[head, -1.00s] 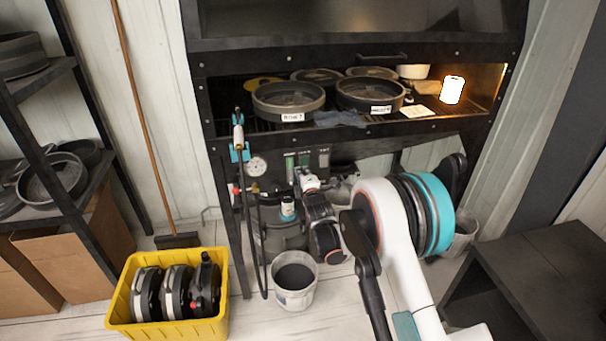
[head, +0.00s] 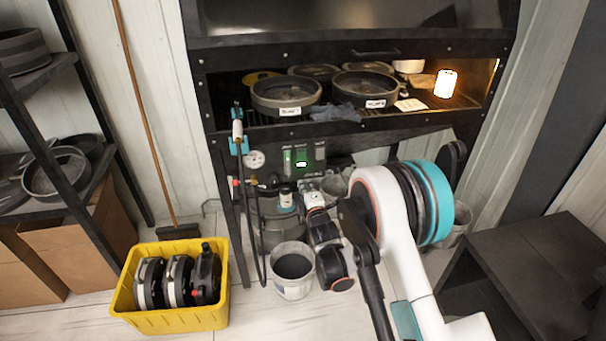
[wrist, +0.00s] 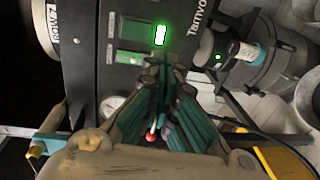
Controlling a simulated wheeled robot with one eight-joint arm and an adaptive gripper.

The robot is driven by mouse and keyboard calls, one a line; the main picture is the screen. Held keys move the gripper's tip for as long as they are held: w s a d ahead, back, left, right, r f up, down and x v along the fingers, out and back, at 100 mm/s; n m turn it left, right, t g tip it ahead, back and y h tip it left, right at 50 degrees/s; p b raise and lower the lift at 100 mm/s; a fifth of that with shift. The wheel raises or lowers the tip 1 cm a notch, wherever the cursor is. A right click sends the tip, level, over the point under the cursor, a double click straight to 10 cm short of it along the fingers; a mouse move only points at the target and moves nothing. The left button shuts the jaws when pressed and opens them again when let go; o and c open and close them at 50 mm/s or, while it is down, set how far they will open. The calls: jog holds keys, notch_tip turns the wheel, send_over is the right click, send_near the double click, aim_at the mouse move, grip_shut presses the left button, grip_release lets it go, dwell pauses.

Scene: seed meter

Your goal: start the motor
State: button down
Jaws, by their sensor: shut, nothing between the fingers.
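The dark control panel (head: 317,156) is under the bench, beside a round gauge (head: 254,159). A switch (head: 301,162) on it glows bright green. In the wrist view the lit green switch (wrist: 159,36) sits on the dark panel (wrist: 88,70), near white lettering. My gripper (wrist: 168,72) is shut and empty, its fingertips just below the lit switch in that picture. I cannot tell whether they touch the panel. The fingers hide part of the panel's lower area. The motor-like grey tank (head: 284,222) stands below the panel.
A dark hose (head: 252,215) hangs left of the panel. A white bucket (head: 293,275) stands on the floor below. A yellow crate (head: 178,318) holds several dark discs at the left. A glowing lamp (head: 445,84) and sieves are on the bench shelf. A dark table (head: 545,250) is at right.

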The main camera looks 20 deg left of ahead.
jog(key=shift+s+d+f+p, duration=0.15)
jog(key=shift+s+d, duration=0.3)
jog(key=shift+s, duration=0.2)
jog(key=shift+s+d+f+p, duration=0.1)
jog(key=shift+s+d+p, duration=0.05)
jog(key=shift+s+d, duration=0.4)
